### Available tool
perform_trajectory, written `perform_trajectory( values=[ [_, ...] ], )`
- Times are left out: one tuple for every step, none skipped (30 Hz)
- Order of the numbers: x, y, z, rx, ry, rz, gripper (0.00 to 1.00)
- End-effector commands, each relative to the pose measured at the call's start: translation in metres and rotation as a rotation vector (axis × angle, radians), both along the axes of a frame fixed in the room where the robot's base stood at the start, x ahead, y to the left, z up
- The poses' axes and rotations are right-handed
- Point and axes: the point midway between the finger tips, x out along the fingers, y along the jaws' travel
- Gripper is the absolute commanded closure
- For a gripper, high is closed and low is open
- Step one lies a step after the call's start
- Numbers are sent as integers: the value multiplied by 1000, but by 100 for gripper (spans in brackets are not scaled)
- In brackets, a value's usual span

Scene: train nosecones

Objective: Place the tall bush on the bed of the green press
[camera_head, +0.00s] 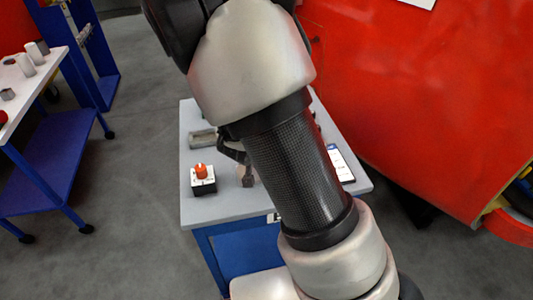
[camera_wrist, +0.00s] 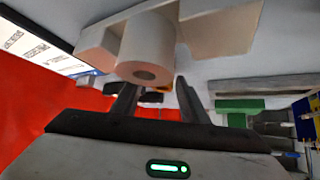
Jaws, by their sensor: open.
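In the wrist view a pale cylinder with a round hole in its end (camera_wrist: 147,48), which looks like a bush, is just beyond the fingertips. My gripper (camera_wrist: 155,95) is open, with its two dark fingers apart below the cylinder in the picture. I cannot tell whether they touch it. In the head view my arm hides much of the grey-topped table (camera_head: 208,219). A small brownish piece (camera_head: 247,177) shows beside my arm there. A green block-like thing (camera_wrist: 240,105) is at the right of the wrist view; I cannot tell whether it is the green press.
On the table are a white box with an orange knob (camera_head: 202,178), a grey tray (camera_head: 202,138) and a flat dark-edged panel (camera_head: 341,164). A blue cart (camera_head: 50,183) at the left carries several metal cylinders. A large red body (camera_head: 430,90) stands close at the right.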

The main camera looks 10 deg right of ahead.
Motion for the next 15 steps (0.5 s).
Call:
perform_trajectory(
  values=[
    [0, 0, 1, 0, 0, 0, 60],
    [0, 0, 1, 0, 0, 0, 60],
    [0, 0, 1, 0, 0, 0, 60],
    [0, 0, 1, 1, 0, 1, 60],
    [0, 0, 1, 0, 0, 0, 65],
    [0, 0, 1, 1, 0, 1, 72],
    [0, 0, 1, 1, 0, 1, 77],
    [0, 0, 1, 0, 0, 0, 82],
    [0, 0, 1, 0, 0, 0, 88],
    [0, 0, 1, 0, 0, 0, 94],
    [0, 0, 1, 0, 0, 0, 98],
    [0, 0, 1, 1, -1, 0, 100],
    [0, 0, 1, 1, 0, 1, 100],
    [0, 0, 1, 1, -1, 0, 100],
    [0, 0, 1, 1, -1, 0, 100]
  ],
)
